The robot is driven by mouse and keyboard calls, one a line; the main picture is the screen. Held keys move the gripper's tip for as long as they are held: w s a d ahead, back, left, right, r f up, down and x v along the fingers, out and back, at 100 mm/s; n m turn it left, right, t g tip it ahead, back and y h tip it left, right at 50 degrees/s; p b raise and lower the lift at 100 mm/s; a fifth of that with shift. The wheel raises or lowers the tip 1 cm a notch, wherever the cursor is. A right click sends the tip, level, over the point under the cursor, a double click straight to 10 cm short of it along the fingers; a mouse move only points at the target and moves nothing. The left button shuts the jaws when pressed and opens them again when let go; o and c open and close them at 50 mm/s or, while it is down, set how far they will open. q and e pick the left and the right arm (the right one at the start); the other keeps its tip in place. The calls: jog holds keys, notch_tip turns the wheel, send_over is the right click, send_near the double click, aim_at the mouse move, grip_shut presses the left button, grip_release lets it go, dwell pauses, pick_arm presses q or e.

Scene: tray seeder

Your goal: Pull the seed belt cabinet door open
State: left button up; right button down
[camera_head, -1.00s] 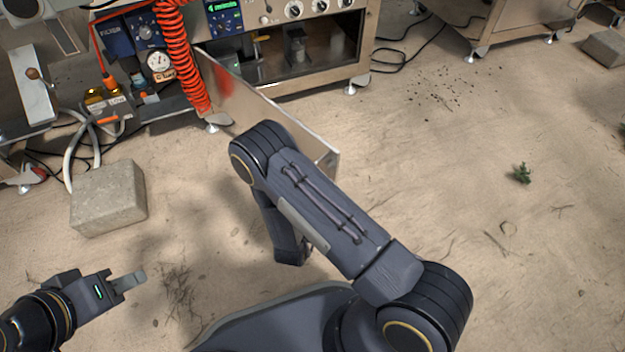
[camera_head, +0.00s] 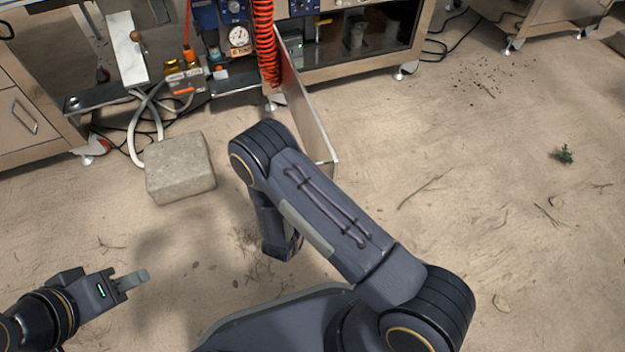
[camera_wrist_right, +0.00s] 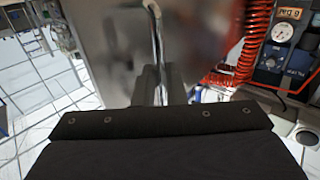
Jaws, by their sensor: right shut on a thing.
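The seed belt cabinet door (camera_head: 308,112) stands swung out from the left side of the cabinet opening (camera_head: 345,38) in the head view. Its near edge is partly behind my right arm. In the right wrist view the door is a grey metal panel (camera_wrist_right: 100,35) with a bright bar handle (camera_wrist_right: 158,45). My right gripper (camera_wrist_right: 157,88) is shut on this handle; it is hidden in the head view. My left gripper (camera_head: 133,281) hangs empty over the floor at lower left, away from the door. Its finger gap does not show clearly.
A concrete block (camera_head: 181,168) lies on the floor left of the door. A red coiled hose (camera_head: 265,42) hangs beside the hinge side. Pale hoses (camera_head: 150,118) and black cables run at the left. The sandy floor at right is mostly clear.

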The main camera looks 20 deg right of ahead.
jog(key=shift+w+a+r, duration=0.15)
jog(key=shift+w+r, duration=0.1)
jog(key=shift+w, duration=0.15)
jog(key=c, duration=1.5)
grip_release()
jog(key=shift+f, duration=0.1)
jog(key=shift+s+f, duration=0.1)
jog(key=p+v, duration=0.2)
jog(key=v, duration=0.5)
jog(key=shift+s+a, duration=0.25)
jog(key=shift+s, duration=0.05)
